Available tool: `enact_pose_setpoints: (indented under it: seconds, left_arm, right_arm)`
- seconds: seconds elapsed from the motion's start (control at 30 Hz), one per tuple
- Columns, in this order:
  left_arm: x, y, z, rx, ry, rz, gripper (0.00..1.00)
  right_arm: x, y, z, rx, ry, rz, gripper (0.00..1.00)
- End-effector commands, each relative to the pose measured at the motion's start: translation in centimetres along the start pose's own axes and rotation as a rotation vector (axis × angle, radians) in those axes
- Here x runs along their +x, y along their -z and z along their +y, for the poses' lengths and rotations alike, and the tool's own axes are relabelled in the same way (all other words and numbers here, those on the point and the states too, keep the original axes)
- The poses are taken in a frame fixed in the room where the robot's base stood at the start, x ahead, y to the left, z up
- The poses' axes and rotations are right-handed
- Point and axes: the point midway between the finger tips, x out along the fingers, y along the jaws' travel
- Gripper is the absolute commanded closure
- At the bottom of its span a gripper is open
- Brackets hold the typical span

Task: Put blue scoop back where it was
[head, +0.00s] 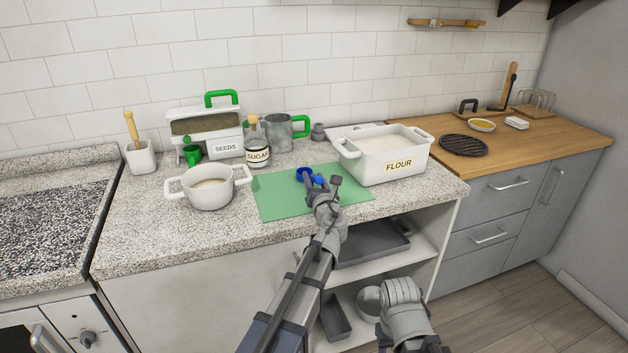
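The blue scoop (304,173) is at the green mat (275,198), on the speckled counter. Its round bowl points to the back left and its handle points toward my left gripper. My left gripper (323,184) is just in front of the scoop, with its fingers spread apart around the handle's end. I cannot tell whether they touch it, and the wrist hides part of the mat. My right arm shows only at the bottom; its gripper is not visible.
A white flour container (382,170) stands right of the mat. A white two-handled pot (208,197) stands left. Behind are a sugar bottle (257,154), a grey mug with green handle (278,134), a seeds container (205,147) and a green scoop (191,155).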

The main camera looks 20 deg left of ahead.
Motion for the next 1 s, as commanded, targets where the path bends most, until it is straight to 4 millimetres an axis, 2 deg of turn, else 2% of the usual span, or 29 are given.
enact_pose_setpoints:
  seconds: [0.03,0.1,0.13,0.47,0.8,1.0]
  left_arm:
    - [0.0,0.0,0.0,0.0,0.0,0.0,0.51]
    - [0.0,0.0,0.0,0.0,0.0,0.0,0.43]
    - [0.0,0.0,0.0,0.0,0.0,0.0,0.42]
    - [-0.3,-0.4,0.1,0.0,0.001,0.0,0.42]
    - [-7.2,-0.3,0.2,0.0,0.003,-0.001,0.42]
    - [-10.4,-0.3,0.2,0.0,0.002,0.0,0.42]
  right_arm:
    - [0.0,0.0,0.0,0.0,0.0,0.0,0.5]
    - [0.0,0.0,0.0,0.0,0.0,0.0,0.5]
    - [0.0,0.0,0.0,0.0,0.0,0.0,0.5]
    - [-0.5,0.0,0.0,0.0,0.0,0.0,0.5]
    - [-0.3,0.0,0.0,0.0,0.0,0.0,0.5]
    - [-0.3,0.0,0.0,0.0,0.0,0.0,0.5]
